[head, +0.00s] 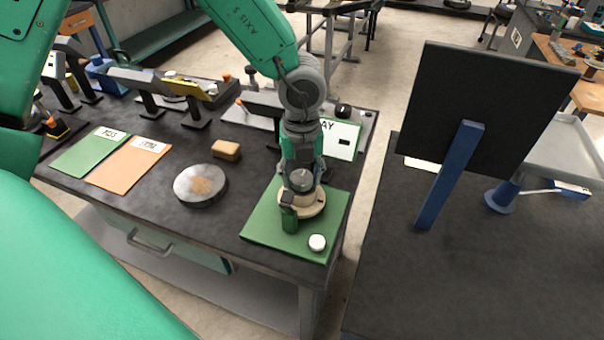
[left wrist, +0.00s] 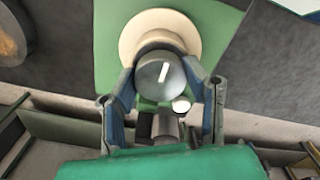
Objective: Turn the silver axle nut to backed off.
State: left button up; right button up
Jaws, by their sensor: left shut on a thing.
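The silver axle nut (left wrist: 163,80) is a round grey cap with a white index mark on its face. In the left wrist view the mark is nearly upright, leaning slightly right. The nut sits over a cream round flange (left wrist: 158,28) on a green mat (left wrist: 110,45). In the head view the cream flange (head: 314,207) and green mat (head: 262,232) are at the front right corner of the bench. My left gripper (head: 301,177) reaches down from above and is shut on the nut, one finger on each side. My right gripper is not in view.
A round grey disc (head: 200,185) and a tan block (head: 226,150) lie left of the mat. A dark upright panel (head: 480,100) stands on the bench to the right, across a gap.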

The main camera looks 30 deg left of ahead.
aim_at(301, 175)
pick_arm(q)
jog(key=o, duration=1.2)
jog(key=shift+c, duration=0.2)
notch_tip(301, 175, up, 12)
jog(key=shift+w+a+f, duration=0.1)
jog(key=shift+f, duration=0.05)
